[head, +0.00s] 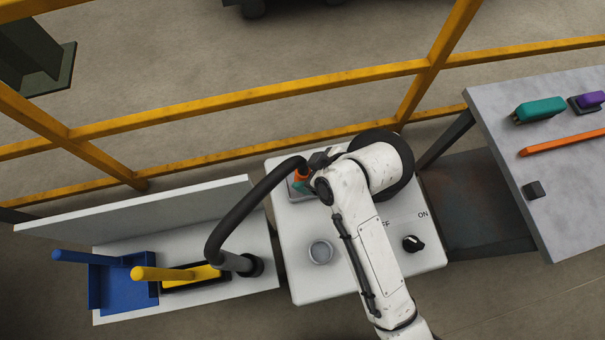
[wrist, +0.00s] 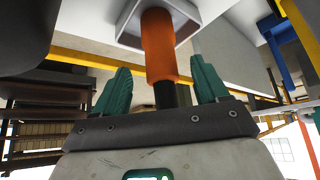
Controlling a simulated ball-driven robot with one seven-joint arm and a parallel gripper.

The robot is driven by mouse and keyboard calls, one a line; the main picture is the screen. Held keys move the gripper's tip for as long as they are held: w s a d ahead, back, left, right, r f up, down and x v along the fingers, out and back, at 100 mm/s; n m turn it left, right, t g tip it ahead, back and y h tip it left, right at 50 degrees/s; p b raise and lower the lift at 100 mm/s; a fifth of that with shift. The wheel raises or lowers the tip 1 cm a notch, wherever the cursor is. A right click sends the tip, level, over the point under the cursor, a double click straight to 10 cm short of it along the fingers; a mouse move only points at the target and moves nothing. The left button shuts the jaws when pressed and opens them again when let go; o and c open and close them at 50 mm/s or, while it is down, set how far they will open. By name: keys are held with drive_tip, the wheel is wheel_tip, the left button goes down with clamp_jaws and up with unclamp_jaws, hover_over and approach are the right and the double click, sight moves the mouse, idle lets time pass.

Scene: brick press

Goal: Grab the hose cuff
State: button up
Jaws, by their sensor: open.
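The hose cuff (head: 301,174) is orange and sits at the end of a black hose (head: 235,212) near the back left of the white control box. The cuff also shows in the wrist view (wrist: 159,47), with its far end in a pale square socket (wrist: 190,10). My gripper (wrist: 160,64) is open, with one teal finger on each side of the cuff's lower part and visible gaps between. I cannot tell whether either finger touches it. In the head view my arm and the hose hide most of the gripper.
The white control box (head: 293,270) has a round grey button (head: 320,251) and a black knob (head: 413,243). At left a white bench holds a blue tray (head: 108,285) and a yellow-handled tool (head: 165,274). A grey table (head: 570,190) stands at right. Yellow railing (head: 240,99) runs behind.

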drive_tip(key=shift+x, duration=1.85)
drive_tip(key=shift+s, duration=0.1)
drive_tip(key=shift+c, duration=0.3)
drive_tip(key=c, duration=1.1)
drive_tip(key=shift+r, duration=0.15)
